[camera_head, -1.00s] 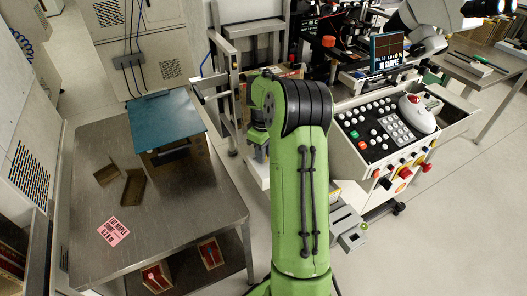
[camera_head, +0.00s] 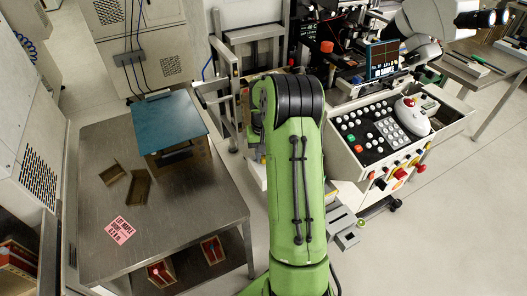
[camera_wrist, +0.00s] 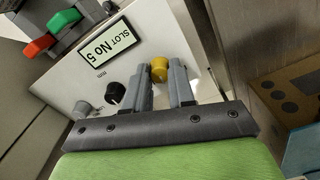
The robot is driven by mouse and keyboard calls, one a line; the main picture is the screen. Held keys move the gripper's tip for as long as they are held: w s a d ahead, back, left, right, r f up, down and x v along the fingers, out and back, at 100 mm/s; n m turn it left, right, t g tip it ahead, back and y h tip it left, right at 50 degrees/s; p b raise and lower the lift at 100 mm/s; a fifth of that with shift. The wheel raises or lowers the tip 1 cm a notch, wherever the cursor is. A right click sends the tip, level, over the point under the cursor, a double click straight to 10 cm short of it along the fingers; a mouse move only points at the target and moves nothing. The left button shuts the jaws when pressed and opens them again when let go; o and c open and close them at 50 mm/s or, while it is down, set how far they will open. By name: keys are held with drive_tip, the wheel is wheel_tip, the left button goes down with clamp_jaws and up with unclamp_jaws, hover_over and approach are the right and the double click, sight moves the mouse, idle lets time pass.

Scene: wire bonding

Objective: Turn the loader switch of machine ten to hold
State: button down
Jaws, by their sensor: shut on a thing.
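In the wrist view, a pale machine panel (camera_wrist: 150,32) carries a display (camera_wrist: 104,46) reading "SLOT No 5". Below it sit a yellow knob (camera_wrist: 159,68), a black knob (camera_wrist: 116,92) and a grey knob (camera_wrist: 82,108) in a slanted row. My gripper (camera_wrist: 163,75) is shut on the yellow knob, with one finger on each side. The fingers cover part of the panel, and I cannot read which label belongs to the yellow knob. In the head view my green arm hides the gripper and this panel.
Red (camera_wrist: 38,45) and green (camera_wrist: 64,19) parts stick out beside the display. In the head view, a bonder console (camera_head: 375,136) with buttons and a trackball stands right of my arm. A steel table (camera_head: 95,232) with a blue-topped box (camera_head: 166,121) is at left.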

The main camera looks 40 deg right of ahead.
sight(263, 157)
drive_tip(key=m+p, duration=0.1)
drive_tip(key=m, duration=0.2)
drive_tip(key=shift+m, duration=0.3)
drive_tip(key=shift+m+p, duration=0.4)
drive_tip(key=shift+m, duration=1.5)
drive_tip(key=c, duration=1)
unclamp_jaws()
drive_tip(key=shift+o, duration=0.2)
wheel_tip(263, 157, up, 16)
drive_tip(key=p, duration=0.4)
drive_tip(key=shift+f, duration=0.1)
